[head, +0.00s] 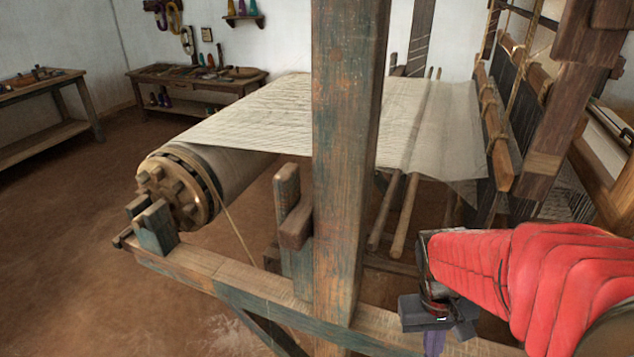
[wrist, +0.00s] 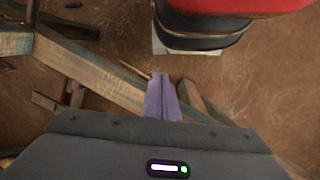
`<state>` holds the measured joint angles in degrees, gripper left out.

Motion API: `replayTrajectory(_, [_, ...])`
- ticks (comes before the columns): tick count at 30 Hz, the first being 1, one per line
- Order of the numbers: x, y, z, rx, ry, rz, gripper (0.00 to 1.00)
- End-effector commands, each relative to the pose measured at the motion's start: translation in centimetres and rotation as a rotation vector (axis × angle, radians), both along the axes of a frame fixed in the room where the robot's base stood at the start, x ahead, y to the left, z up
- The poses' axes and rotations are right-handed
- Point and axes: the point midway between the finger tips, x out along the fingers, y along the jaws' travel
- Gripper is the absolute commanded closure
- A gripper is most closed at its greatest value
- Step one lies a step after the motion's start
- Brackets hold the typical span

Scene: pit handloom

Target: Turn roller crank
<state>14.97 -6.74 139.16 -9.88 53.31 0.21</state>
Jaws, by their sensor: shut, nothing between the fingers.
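The warp roller (head: 190,185) lies at the left end of the loom, with a round wooden end disc (head: 175,193) that carries several pegs. No separate crank handle can be made out on it. My gripper (head: 433,343) is at the lower right in the head view, well to the right of the roller and beside the lower frame beam. In the wrist view its purple fingers (wrist: 162,99) are together and hold nothing. They point down over the floor by the beam (wrist: 90,72).
A thick upright post (head: 345,150) stands between my gripper and the roller. The lower beam (head: 240,283) runs along the loom's near side. Open brown floor (head: 75,240) lies at the left. Workbenches (head: 195,82) stand along the walls.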

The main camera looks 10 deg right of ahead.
Motion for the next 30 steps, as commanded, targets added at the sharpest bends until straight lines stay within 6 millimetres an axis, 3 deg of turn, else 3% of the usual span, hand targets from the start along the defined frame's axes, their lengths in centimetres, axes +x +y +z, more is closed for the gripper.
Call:
replayTrajectory(12, [1.5, 5.3, 6.3, 0.051, -0.274, 0.026, 1.00])
replayTrajectory(30, [0.4, 10.4, 15.1, 0.074, -0.596, 0.162, 1.00])
